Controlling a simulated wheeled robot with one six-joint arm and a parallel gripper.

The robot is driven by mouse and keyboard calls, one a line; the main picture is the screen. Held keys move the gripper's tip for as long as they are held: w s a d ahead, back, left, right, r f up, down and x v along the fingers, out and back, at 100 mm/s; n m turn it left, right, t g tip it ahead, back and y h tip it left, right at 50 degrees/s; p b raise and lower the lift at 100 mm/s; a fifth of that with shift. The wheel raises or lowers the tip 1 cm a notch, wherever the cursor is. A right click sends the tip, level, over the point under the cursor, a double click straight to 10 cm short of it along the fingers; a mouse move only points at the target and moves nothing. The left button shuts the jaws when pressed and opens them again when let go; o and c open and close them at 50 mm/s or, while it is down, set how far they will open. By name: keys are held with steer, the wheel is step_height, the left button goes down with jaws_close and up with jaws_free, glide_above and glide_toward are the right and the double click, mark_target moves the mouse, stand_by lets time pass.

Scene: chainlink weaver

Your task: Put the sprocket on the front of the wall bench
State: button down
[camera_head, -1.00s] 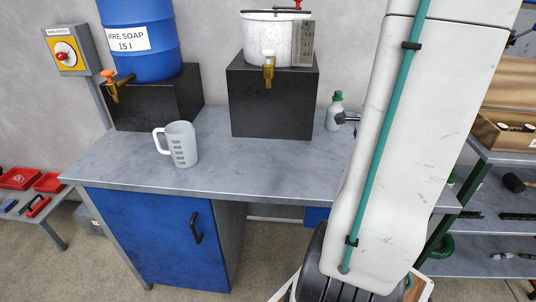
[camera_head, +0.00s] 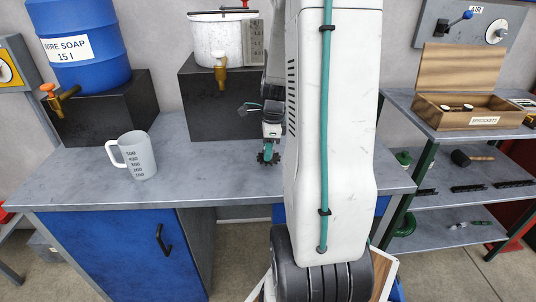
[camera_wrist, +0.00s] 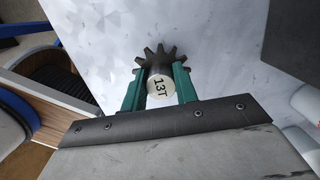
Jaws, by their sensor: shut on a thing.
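My gripper (camera_wrist: 160,88) is shut on the sprocket (camera_wrist: 158,50), a dark toothed wheel with a pale hub marked "13T". In the wrist view the green fingers clasp the hub from both sides. In the head view the sprocket (camera_head: 268,158) hangs below my gripper (camera_head: 269,146), over the right part of the wall bench (camera_head: 205,176). The bench has a grey top and a blue cabinet door. I cannot tell whether the sprocket touches the top. My arm hides part of the bench's right side.
A measuring jug (camera_head: 138,155) stands on the bench's left part. Behind are a blue soap drum (camera_head: 80,60) and a white pot (camera_head: 222,38) on black blocks. A shelf unit (camera_head: 455,133) at right bears a wooden sprocket box (camera_head: 440,112). The bench's front middle is clear.

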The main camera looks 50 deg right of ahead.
steer(key=shift+f, duration=1.05)
steer(key=shift+f, duration=0.15)
steer(key=c, duration=1.1)
jaws_free()
